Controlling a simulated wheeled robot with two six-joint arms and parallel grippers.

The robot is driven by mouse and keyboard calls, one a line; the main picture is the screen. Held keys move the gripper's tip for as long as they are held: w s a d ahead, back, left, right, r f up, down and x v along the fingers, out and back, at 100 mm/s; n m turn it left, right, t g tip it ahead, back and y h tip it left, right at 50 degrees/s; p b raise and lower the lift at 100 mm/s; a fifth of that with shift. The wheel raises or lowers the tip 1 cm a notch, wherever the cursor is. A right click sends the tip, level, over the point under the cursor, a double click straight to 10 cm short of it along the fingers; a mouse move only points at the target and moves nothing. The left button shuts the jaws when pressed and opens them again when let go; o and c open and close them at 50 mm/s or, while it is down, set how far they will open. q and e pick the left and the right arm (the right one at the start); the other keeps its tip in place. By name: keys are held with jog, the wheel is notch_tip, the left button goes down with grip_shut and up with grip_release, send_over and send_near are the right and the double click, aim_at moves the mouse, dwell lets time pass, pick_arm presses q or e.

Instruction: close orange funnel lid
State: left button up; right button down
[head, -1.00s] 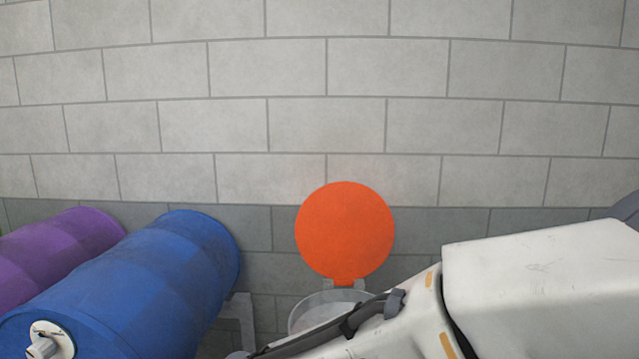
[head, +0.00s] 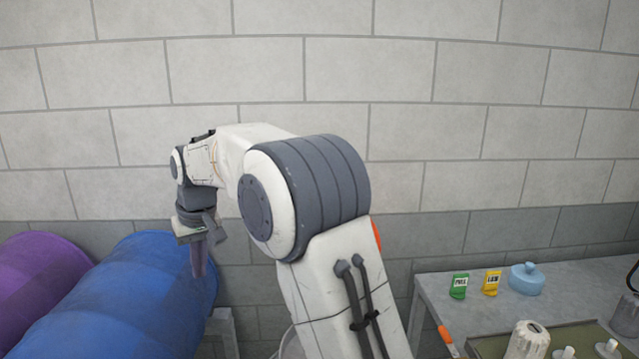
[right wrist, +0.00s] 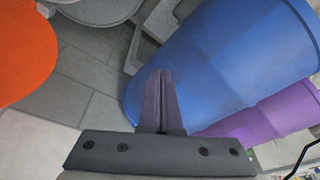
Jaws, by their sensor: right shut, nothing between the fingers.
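The orange funnel lid is mostly hidden behind my right arm in the head view, with only a thin orange sliver (head: 377,234) showing. In the right wrist view the round lid (right wrist: 24,55) shows at the left edge, swung open, beside the pale funnel rim (right wrist: 98,10) at the top. In the head view a bit of the funnel (head: 290,343) shows low beside my arm. My right gripper (head: 198,270) is shut and empty, pointing down in front of the blue drum, left of the lid. Its closed fingers (right wrist: 160,78) show in the right wrist view. My left gripper is out of view.
The blue drum (head: 120,300) and purple drum (head: 38,268) lie at the left. A block wall stands behind.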

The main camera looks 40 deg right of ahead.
jog(key=w+d+r+m+t+h+p, duration=0.1)
jog(key=w+d+r+m+p, duration=0.3)
jog(key=d, duration=1)
jog(key=w+d+r+m+h+p, duration=0.1)
jog(key=w+d+r+p, duration=0.4)
jog(key=d, duration=0.8)
jog(key=d+m+h+p, duration=0.1)
jog(key=d+m, duration=0.1)
jog(key=d, duration=1)
pick_arm(q)
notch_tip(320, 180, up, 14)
jog(key=p, duration=0.2)
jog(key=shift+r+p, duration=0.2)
jog(key=shift+p, duration=0.15)
pick_arm(e)
notch_tip(320, 180, down, 7)
jog(key=shift+s, duration=0.25)
